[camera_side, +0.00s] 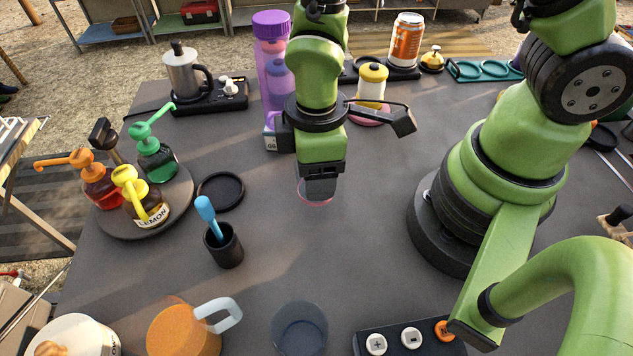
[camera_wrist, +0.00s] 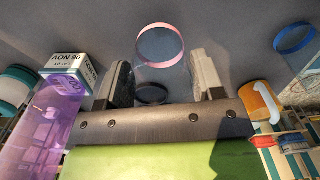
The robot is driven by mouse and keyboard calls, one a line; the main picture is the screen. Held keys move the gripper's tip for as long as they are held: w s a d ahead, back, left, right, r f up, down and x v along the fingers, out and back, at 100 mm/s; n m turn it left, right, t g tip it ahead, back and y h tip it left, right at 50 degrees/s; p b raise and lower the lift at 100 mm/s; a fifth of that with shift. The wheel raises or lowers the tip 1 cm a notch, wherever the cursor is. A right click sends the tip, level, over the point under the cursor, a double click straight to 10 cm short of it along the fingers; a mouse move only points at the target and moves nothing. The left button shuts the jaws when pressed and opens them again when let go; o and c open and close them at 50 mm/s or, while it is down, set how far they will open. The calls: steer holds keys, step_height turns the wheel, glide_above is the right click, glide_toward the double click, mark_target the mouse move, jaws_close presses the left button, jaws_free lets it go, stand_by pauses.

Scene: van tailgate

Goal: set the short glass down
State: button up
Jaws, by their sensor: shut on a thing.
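My gripper (camera_side: 320,186) points down over the middle of the dark table in the side view. It is shut on a short clear glass (camera_side: 304,191) with a pink edge. The fingers hide much of the glass in the side view; its pink edge shows at the lower end. In the wrist view the glass (camera_wrist: 160,46) lies between the two fingers of my gripper (camera_wrist: 160,66), its pink ring beyond the tips. I cannot tell whether the glass touches the table.
A dark cup with a blue brush (camera_side: 223,245), a black ring coaster (camera_side: 220,190) and a round tray of pump bottles (camera_side: 180,210) stand left. A purple bottle (camera_side: 272,75) stands behind. Another clear glass (camera_side: 300,330) and a button box (camera_side: 408,341) are in front. Bare table surrounds my gripper.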

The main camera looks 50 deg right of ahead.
steer(key=shift+f, duration=1.9)
steer(key=shift+f, duration=0.1)
steer(key=o, duration=0.9)
steer(key=shift+o, duration=0.2)
step_height(320, 180, up, 12)
steer(key=s+d+r+m+t+y, duration=0.1)
steer(key=s+d+r+m+t, duration=0.2)
steer(key=r+m, duration=0.3)
steer(key=s+d+r+m+t+y, duration=0.1)
steer(key=s+d+r+m+t, duration=0.2)
steer(key=r+m, duration=0.4)
steer(key=shift+d+r+t, duration=0.6)
steer(key=shift+d+r, duration=0.35)
steer(key=shift+r, duration=0.55)
